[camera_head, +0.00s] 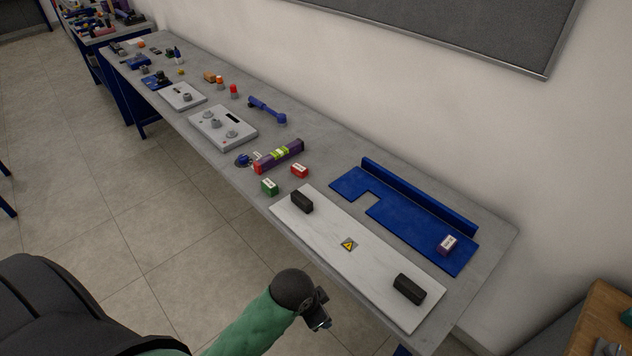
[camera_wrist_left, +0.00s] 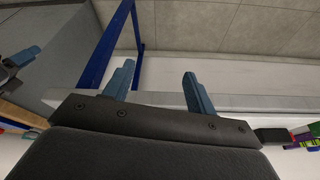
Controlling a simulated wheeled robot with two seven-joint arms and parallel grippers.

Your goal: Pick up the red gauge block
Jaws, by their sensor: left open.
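The red gauge block (camera_head: 300,171) is a small red block with a white label on top. It lies on the grey bench, just behind the white plate and next to a green block (camera_head: 270,187). My left gripper (camera_head: 318,316) is in front of the bench's near edge, well apart from the red block. In the left wrist view its two blue fingers (camera_wrist_left: 158,70) stand apart with nothing between them. The red block is not clear in that view. A blue-fingered shape (camera_wrist_left: 18,62) at that view's left edge looks like my right gripper; its opening is unclear.
A white plate (camera_head: 375,272) with two black handles lies at the near edge. Behind it is a blue fixture (camera_head: 405,222) carrying a purple-red labelled block (camera_head: 447,244). A long purple piece (camera_head: 279,156) lies beyond the red block. A wall stands behind the bench (camera_head: 335,160).

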